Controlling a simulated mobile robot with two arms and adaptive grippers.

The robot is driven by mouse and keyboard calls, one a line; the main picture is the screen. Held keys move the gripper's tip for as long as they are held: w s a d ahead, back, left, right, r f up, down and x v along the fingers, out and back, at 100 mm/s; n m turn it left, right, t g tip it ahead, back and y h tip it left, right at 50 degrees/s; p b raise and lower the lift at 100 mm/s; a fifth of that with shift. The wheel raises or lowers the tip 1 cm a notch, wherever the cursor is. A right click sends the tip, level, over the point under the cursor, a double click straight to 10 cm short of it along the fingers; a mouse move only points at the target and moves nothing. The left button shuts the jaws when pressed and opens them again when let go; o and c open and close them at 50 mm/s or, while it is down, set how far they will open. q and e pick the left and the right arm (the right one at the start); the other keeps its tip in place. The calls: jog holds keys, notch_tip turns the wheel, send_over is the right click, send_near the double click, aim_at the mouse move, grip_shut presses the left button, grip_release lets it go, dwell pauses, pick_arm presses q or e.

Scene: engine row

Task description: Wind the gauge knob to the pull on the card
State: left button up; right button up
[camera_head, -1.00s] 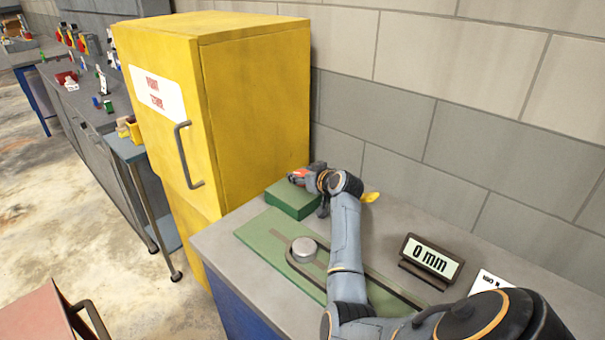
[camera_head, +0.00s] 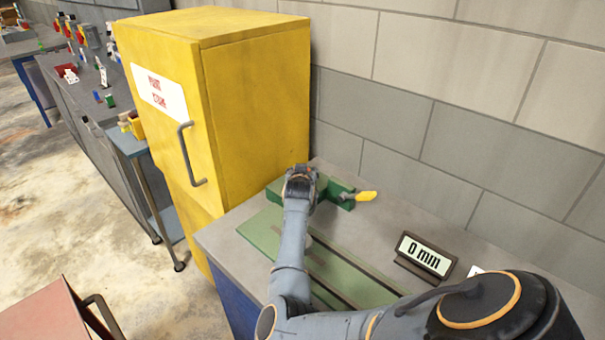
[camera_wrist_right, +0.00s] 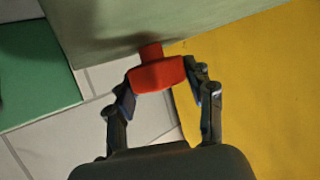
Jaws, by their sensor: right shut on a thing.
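The red knob (camera_wrist_right: 157,74) shows in the right wrist view on a short red stem against a grey-green face. My right gripper (camera_wrist_right: 166,82) is shut on it, one finger on each side. In the head view my right gripper (camera_head: 300,178) is at the green block (camera_head: 341,188) at the far end of the bench and hides the knob. The display (camera_head: 424,255) reads "0 mm". Only a white corner of the card (camera_head: 476,271) shows, the rest behind my arm, so its text cannot be read. My left gripper is not in view.
A tall yellow cabinet (camera_head: 255,95) stands close left of the block. A green plate with a dark slot (camera_head: 345,275) lies on the bench, partly under my arm. A yellow-tipped part (camera_head: 366,196) sticks out right of the block. A block wall runs behind.

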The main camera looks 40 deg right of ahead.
jog(key=shift+m+g, duration=0.3)
dwell(0.4)
jog(key=o, duration=1.2)
jog(key=shift+f, duration=0.1)
jog(key=shift+h, duration=0.3)
notch_tip(320, 180, up, 10)
jog(key=shift+r, duration=0.1)
